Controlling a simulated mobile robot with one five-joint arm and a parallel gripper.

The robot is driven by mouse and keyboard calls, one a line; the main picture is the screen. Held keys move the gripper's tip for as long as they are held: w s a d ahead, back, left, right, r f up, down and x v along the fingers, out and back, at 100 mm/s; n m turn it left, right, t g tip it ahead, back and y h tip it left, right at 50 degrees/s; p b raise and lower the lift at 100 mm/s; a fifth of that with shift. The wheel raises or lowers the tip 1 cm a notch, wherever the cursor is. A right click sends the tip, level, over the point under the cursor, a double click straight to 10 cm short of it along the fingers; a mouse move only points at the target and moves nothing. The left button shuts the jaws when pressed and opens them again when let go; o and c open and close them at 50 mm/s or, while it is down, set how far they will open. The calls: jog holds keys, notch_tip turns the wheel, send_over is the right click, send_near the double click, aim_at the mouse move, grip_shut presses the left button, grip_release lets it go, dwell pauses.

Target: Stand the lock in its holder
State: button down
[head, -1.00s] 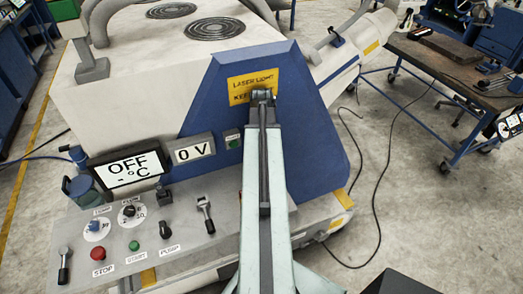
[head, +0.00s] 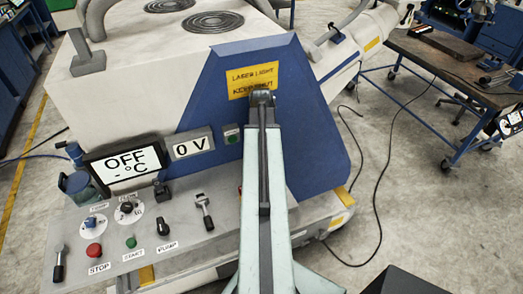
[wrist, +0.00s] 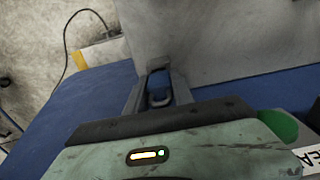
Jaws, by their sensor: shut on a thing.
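In the head view my gripper (head: 262,97) is at the far end of my outstretched arm, in front of the blue cover just below its yellow laser sign. In the wrist view its two grey fingers (wrist: 157,95) are close together around a small dark, loop-shaped piece (wrist: 157,99), which I take to be part of the lock. The rest of it is hidden, and a blue patch shows between the fingers. In the head view the held thing is too small and covered to make out. I cannot pick out the holder in either view.
The blue cover (head: 320,140) stands on a large pale machine. A control panel (head: 185,225) with knobs, buttons and levers lies left of my arm, below an OFF display (head: 125,164) and a 0 V display (head: 193,147). A workbench (head: 455,65) stands at the right, beyond open floor.

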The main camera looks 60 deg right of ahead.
jog(key=shift+f+b, duration=0.4)
jog(key=shift+f, duration=0.1)
jog(key=c, duration=1)
grip_release()
jog(key=shift+r, duration=0.1)
notch_tip(320, 180, up, 8)
jog(key=p, duration=0.8)
